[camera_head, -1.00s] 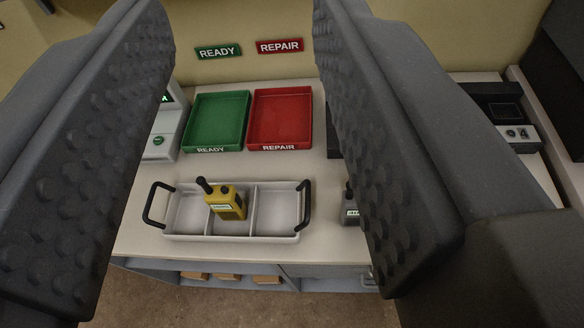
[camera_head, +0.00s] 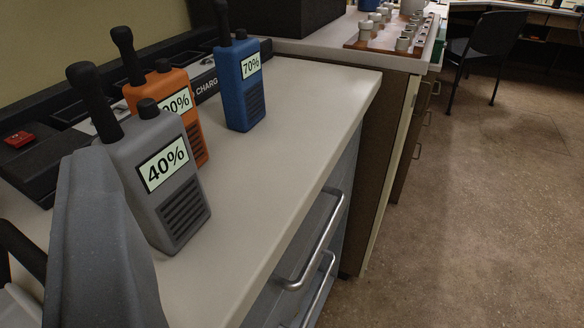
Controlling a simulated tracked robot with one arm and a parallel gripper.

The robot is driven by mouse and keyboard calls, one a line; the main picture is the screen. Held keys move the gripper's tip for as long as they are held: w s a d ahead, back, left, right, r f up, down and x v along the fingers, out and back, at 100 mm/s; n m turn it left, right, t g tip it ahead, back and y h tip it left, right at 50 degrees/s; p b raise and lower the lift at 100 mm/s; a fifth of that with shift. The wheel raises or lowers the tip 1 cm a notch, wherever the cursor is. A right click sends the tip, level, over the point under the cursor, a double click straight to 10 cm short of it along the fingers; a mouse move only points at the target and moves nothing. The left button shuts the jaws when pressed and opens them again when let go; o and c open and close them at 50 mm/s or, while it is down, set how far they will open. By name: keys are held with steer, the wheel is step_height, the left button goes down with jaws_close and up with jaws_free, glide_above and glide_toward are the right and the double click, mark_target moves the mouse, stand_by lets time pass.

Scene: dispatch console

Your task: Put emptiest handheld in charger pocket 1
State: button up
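A grey handheld (camera_head: 160,180) stands upright on the counter at left, its label reading 40%. An orange handheld (camera_head: 190,125) stands just behind it, its label partly hidden and ending in 0%. A blue handheld (camera_head: 240,85) reading 70% stands farther right. One grey finger of my gripper (camera_head: 100,250) shows at lower left, in front of and overlapping the grey handheld; contact cannot be told. The other finger is out of view.
A white tray (camera_head: 15,305) with a black handle shows at the lower left edge. A black device with a red part (camera_head: 18,139) lies at far left. The counter (camera_head: 290,140) is clear right of the handhelds. Drawer handles (camera_head: 315,245) project below its front edge.

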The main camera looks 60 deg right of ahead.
mark_target(88, 92)
steer(key=shift+h, duration=0.3)
steer(key=x, duration=0.8)
steer(key=shift+s+d+f, duration=0.25)
steer(key=shift+d+f, duration=0.15)
steer(key=shift+d, duration=0.05)
steer(key=shift+d+b+x, duration=0.25)
steer(key=shift+b+x, duration=0.05)
steer(key=shift+x, duration=2.3)
steer(key=shift+s+f, duration=0.1)
steer(key=shift+s, duration=0.05)
jaws_close()
